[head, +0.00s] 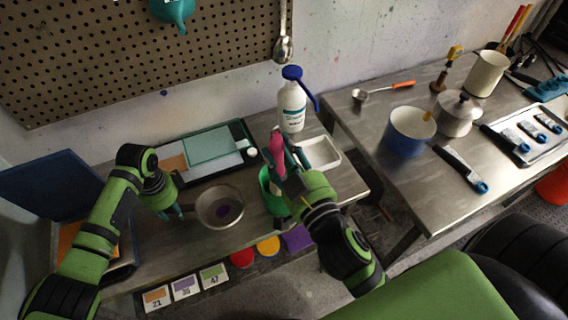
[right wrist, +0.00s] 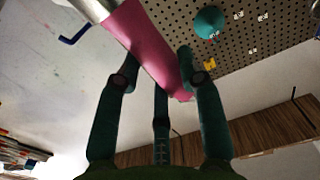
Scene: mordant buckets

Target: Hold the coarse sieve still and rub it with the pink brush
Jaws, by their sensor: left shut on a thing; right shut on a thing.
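A white bottle with a blue cap (head: 292,108) and a white tray (head: 320,153) stand behind my right gripper. A flat tray with a pale green sheet (head: 212,146) lies behind the sieve. The right table holds a blue and white pot (head: 408,131) and a lidded metal pot (head: 458,115).

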